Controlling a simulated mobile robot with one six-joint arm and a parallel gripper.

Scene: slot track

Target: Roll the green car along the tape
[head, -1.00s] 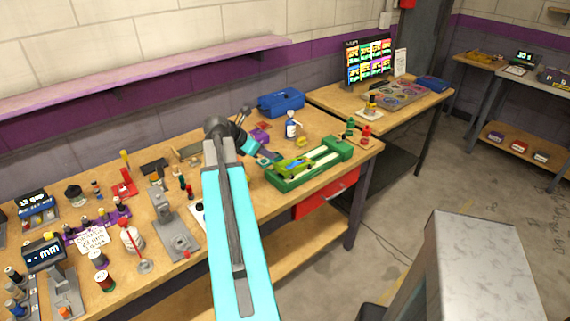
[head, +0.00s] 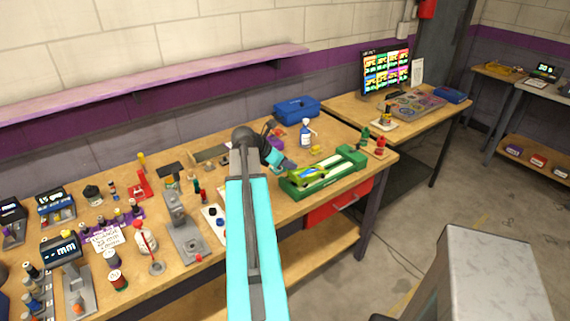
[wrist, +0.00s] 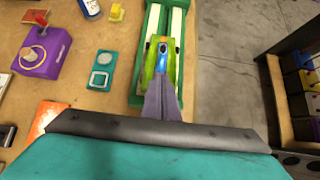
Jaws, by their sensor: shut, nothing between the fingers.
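The green car (head: 309,173), with a blue patch on top, sits in a green tray (head: 349,158) with pale strips at the right end of the bench. The fingers hide part of the car. In the head view my gripper (head: 289,166) is at the left of the car.
A blue toolbox (head: 297,107), a blue-and-white bottle (head: 305,133) and a purple block (wrist: 42,52) stand behind or beside the tray. The bench's left side is crowded.

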